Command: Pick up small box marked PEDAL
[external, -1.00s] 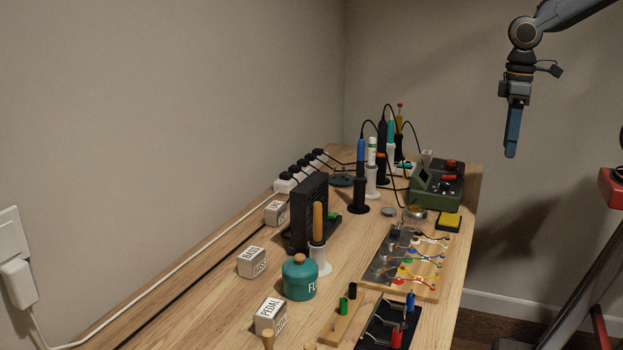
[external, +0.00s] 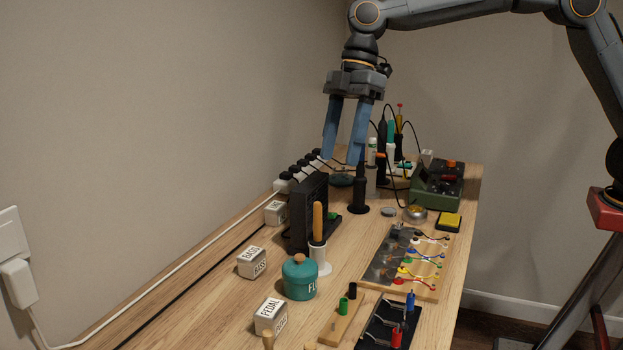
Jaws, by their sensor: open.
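The small white box marked PEDAL (external: 270,316) sits on the near part of the wooden bench, its label readable on the top and partly on the side. My gripper (external: 342,160) is open and empty, its two blue fingers pointing down. In the picture it is above and behind the box, over the back half of the bench near the dark upright block. Nothing is between its fingers that I can tell. The lower front of the box is partly hidden by a wooden handle.
A teal jar (external: 300,281) stands just behind the PEDAL box. A box marked BASS (external: 251,262) and another small box (external: 275,212) lie farther back. A black fan-like block (external: 309,206), an orange-handled tool (external: 318,222) and a wired board (external: 384,262) stand nearby. Bare wood lies left of PEDAL.

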